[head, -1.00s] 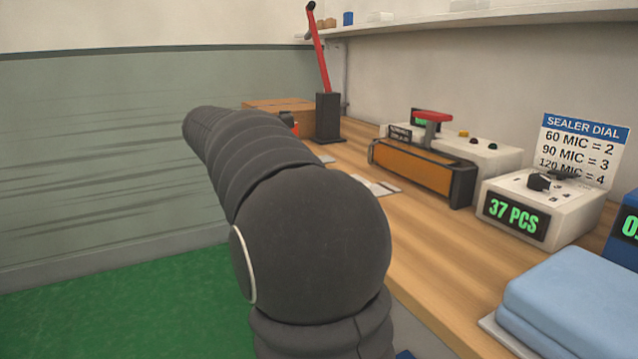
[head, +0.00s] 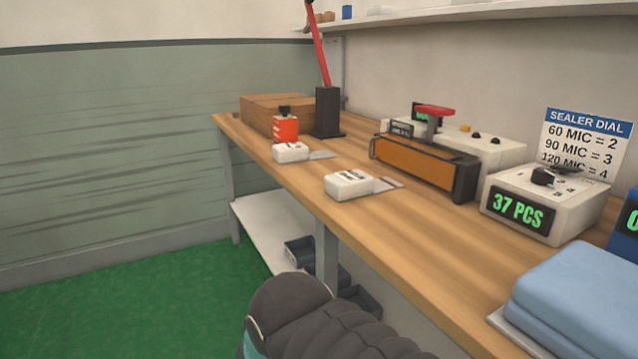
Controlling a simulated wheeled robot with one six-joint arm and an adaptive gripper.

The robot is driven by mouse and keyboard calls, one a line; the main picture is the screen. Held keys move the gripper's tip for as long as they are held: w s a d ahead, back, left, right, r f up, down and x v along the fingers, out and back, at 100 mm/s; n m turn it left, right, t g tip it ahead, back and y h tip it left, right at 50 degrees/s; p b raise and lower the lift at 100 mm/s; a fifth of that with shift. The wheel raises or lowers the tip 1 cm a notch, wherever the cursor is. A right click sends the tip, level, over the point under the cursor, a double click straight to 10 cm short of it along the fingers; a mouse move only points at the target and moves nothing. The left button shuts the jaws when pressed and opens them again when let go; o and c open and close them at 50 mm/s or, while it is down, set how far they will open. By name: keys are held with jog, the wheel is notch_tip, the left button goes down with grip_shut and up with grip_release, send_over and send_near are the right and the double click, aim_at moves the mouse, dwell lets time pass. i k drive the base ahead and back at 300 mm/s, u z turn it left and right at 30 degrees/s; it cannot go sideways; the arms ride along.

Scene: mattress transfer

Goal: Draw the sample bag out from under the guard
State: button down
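The heat sealer (head: 495,150) stands on the bench with an orange guard (head: 420,168) across its front and a red handle above. No bag can be made out under the guard from here. I cannot tell whether either is the sample bag. Only my dark sleeved arm shows, at the bottom; my gripper is out of view.
A white dial box (head: 545,205) reads 37 PCS, below a SEALER DIAL sign (head: 585,140). Folded blue cloth (head: 575,300) lies at near right. The front middle of the bench is clear.

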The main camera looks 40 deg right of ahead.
aim_at(345, 185)
jog(key=z, duration=0.55)
jog(key=k, duration=0.45)
jog(key=z, duration=0.3)
jog(key=i, duration=0.45)
